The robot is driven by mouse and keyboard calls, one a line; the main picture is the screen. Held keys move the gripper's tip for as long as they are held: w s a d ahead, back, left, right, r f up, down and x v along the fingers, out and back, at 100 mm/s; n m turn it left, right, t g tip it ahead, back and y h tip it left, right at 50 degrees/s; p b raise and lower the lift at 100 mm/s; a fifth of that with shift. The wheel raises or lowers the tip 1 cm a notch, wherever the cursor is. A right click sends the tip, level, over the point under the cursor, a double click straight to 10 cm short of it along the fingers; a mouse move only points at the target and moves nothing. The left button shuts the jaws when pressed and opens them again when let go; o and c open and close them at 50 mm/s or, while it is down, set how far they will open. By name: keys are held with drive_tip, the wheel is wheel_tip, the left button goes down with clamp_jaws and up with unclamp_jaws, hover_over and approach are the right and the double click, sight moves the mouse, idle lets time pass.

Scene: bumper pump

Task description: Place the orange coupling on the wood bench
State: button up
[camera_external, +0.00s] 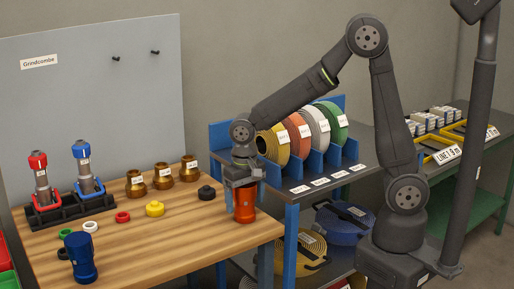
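The orange coupling (244,212) is upright at the right end of the wood bench (180,236), directly below my gripper (243,186). My gripper points down, and its fingers are around the coupling's upper part, which they partly hide. It looks shut on the coupling. The coupling's lower end is at or just above the bench top near the right edge; I cannot tell whether it touches.
A blue coupling (81,257) stands at the bench's front left. A black rack (70,208) holds red-topped and blue-topped couplings. A hose rack (300,165) stands to the right. The bench's front middle is clear.

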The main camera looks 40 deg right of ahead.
wheel_tip(320, 180, up, 12)
drive_tip(key=shift+r, duration=0.15)
idle(0.5)
wheel_tip(320, 180, down, 12)
drive_tip(key=shift+f, duration=0.1)
drive_tip(key=shift+a+r, duration=0.1)
drive_tip(key=shift+r, duration=1.8)
